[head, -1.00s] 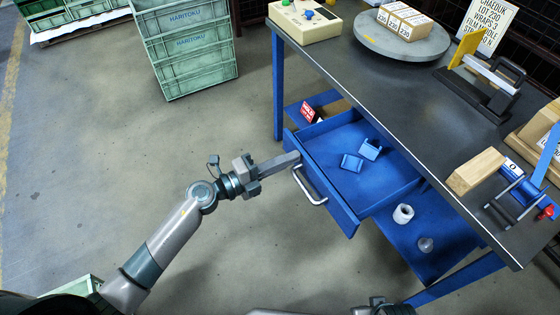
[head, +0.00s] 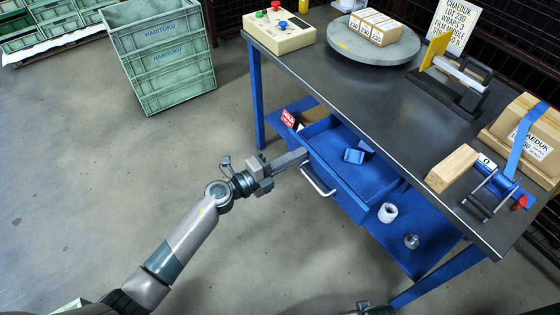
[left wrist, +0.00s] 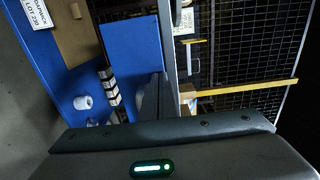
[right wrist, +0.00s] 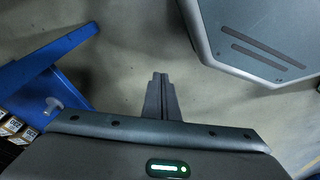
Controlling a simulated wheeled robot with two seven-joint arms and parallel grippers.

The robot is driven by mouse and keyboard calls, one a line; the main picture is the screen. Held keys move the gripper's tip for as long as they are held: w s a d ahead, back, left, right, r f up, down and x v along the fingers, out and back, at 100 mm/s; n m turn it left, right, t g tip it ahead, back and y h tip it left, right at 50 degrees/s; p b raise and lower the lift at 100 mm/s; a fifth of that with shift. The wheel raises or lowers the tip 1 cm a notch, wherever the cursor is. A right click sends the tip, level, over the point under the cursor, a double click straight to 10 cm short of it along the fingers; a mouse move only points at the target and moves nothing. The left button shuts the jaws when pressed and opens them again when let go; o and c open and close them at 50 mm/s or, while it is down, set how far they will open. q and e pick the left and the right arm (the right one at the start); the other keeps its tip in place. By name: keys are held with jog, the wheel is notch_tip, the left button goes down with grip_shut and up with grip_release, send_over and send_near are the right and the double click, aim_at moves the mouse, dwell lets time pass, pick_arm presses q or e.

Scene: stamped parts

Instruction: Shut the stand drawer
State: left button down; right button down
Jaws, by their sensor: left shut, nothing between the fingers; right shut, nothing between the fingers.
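The blue stand drawer (head: 345,192) is partly open under the dark-topped stand (head: 395,100), with its silver bar handle (head: 319,186) on the front. Blue stamped parts (head: 355,155) lie inside it. My left gripper (head: 304,154) is shut and empty, its fingertips at the upper left end of the drawer front; they look in contact. In the left wrist view its closed fingers (left wrist: 157,95) are beside a blue surface. My right gripper (right wrist: 160,95) is shut and empty over the floor in the right wrist view.
A blue lower shelf (head: 425,245) holds a white roll (head: 387,212) and a small clear item (head: 411,241). Stand legs (head: 256,100) frame the drawer. Green crates (head: 165,60) stand at the upper left. The floor in front is clear.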

pick_arm(q)
send_over(324, 152)
jog(key=shift+s+a, duration=0.25)
jog(key=shift+w+d+b, duration=0.25)
jog(key=shift+d+b, duration=0.05)
jog(key=shift+d, duration=0.1)
pick_arm(e)
jog(key=shift+w+r, duration=0.15)
jog(key=shift+r, duration=0.35)
pick_arm(q)
jog(key=shift+a, duration=0.1)
